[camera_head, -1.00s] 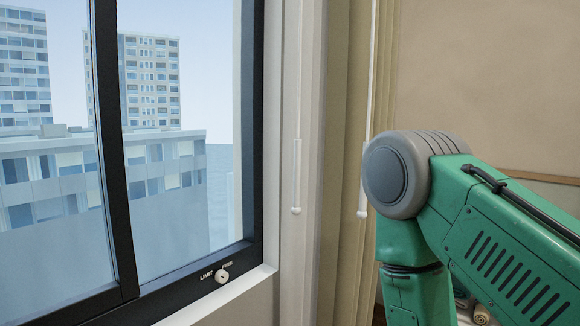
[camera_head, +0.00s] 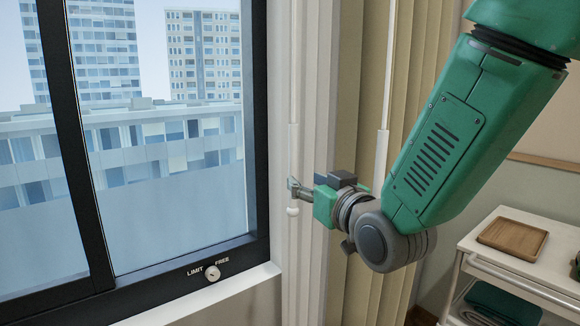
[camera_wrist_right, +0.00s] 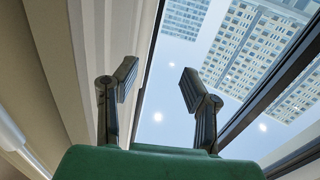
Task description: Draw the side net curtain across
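The net curtain (camera_head: 313,80) is a narrow bunch of white folds at the right side of the window. A thin white wand (camera_head: 294,150) with a thicker handle and a rounded end hangs in front of it. My right gripper (camera_head: 292,187) reaches in from the right at the lower part of this handle; its fingertips overlap the handle in the head view. In the right wrist view my right gripper (camera_wrist_right: 159,82) has its fingers spread, and I see no wand clearly between them. I cannot tell whether they touch it. My left gripper is not in view.
A beige curtain (camera_head: 350,80) hangs gathered to the right, with its own white wand (camera_head: 384,110). The dark-framed window (camera_head: 258,120) has a LIMIT/FREE knob (camera_head: 212,273) above the sill. A white trolley (camera_head: 490,240) with a wooden tray (camera_head: 513,238) stands lower right.

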